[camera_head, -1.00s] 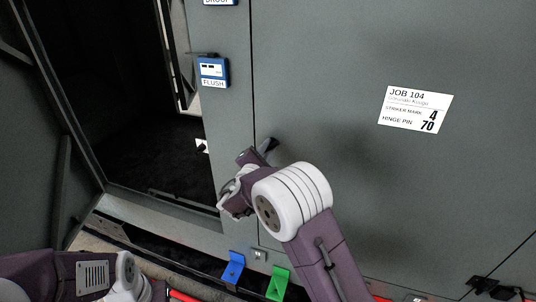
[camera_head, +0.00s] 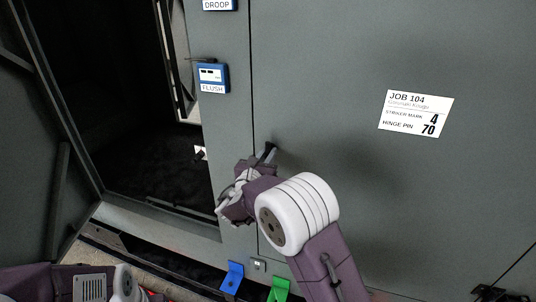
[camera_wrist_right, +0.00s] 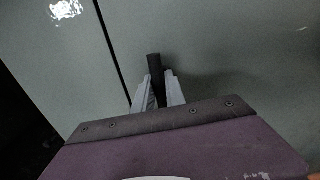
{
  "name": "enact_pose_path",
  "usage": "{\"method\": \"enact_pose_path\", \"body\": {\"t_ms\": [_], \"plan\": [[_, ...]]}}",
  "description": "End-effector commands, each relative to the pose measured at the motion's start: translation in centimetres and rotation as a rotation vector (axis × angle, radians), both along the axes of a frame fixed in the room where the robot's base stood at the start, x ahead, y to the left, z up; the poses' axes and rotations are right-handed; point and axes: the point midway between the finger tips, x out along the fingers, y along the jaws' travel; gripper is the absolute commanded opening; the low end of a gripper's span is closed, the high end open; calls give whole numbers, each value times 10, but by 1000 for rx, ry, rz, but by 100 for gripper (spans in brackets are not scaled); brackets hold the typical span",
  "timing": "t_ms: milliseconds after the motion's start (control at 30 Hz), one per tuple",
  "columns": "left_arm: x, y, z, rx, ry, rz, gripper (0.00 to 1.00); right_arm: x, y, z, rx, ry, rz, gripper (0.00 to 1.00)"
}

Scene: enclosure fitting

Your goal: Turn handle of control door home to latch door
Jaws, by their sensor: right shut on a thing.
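The control door (camera_head: 345,190) is a flat grey panel with a job label, and its left edge meets a narrow grey strip along a dark seam. Its handle (camera_head: 268,152) is a short black bar near that seam, standing slightly tilted. My right gripper (camera_head: 247,180) is at the handle, mostly hidden by my own wrist in the head view. In the right wrist view the two grey fingers (camera_wrist_right: 158,92) are shut on the dark handle (camera_wrist_right: 154,65), whose end sticks out beyond them. My left arm shows at the lower left; its gripper is not in view.
A blue FLUSH gauge (camera_head: 213,77) and a DROOP label (camera_head: 217,5) are on the strip. A blue bracket (camera_head: 232,277) and a green bracket (camera_head: 279,289) are below. A dark opening (camera_head: 150,150) lies left. The job label (camera_head: 415,113) is at right.

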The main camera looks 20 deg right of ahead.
Motion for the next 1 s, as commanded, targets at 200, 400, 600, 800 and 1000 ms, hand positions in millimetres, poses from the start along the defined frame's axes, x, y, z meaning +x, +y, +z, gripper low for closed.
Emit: {"method": "enact_pose_path", "body": {"t_ms": [200,400,600,800,1000], "plan": [[0,0,3,0,0,0,0,0,0,3,-88,52,0,0],[0,0,4,0,0,0,0,0,0,2,-128,79,0,0],[0,0,4,0,0,0,0,0,0,2,-140,89,0,0],[0,0,4,0,0,0,0,0,0,1,-140,90,1,0],[0,0,4,0,0,0,0,0,0,1,-138,90,0,36]]}}
